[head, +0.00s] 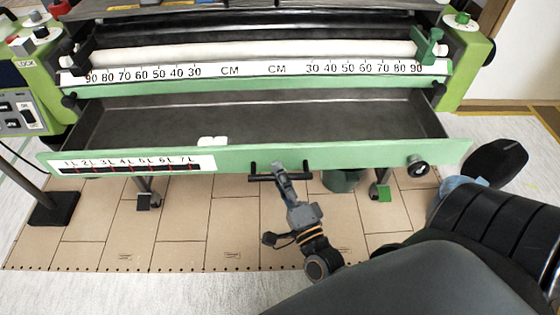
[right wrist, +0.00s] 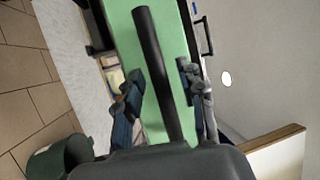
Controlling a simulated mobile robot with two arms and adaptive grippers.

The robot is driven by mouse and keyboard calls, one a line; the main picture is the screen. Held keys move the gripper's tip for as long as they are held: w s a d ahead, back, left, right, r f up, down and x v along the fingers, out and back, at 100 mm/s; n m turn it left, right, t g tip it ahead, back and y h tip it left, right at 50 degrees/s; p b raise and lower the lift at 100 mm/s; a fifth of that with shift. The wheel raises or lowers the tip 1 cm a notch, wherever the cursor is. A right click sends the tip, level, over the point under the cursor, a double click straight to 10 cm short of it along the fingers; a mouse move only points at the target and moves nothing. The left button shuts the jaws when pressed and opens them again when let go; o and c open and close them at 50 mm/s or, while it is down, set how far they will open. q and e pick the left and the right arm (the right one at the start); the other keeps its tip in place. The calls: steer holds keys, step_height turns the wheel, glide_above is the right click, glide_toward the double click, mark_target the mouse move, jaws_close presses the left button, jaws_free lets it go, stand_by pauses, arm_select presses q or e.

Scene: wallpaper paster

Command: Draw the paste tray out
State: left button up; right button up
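The paste tray (head: 330,122) is a dark, shallow drawer with a long green front panel (head: 350,160). It stands out from the machine, and its inside shows from above. A black bar handle (head: 262,178) sits at the middle of the panel; it also shows in the right wrist view (right wrist: 155,60). My right gripper (head: 280,170) is at the handle. In the right wrist view its fingers (right wrist: 158,85) stand on either side of the bar, with green showing between, so it looks open around the bar. My left gripper is not in view.
A white roller (head: 250,52) and a CM scale (head: 250,70) lie above the tray. A black knob (head: 418,166) is on the panel's right. A dark green bucket (head: 343,181) stands below. The tiled floor in front is mostly clear.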

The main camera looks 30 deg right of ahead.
steer(key=v, duration=1.2)
stand_by(0.4)
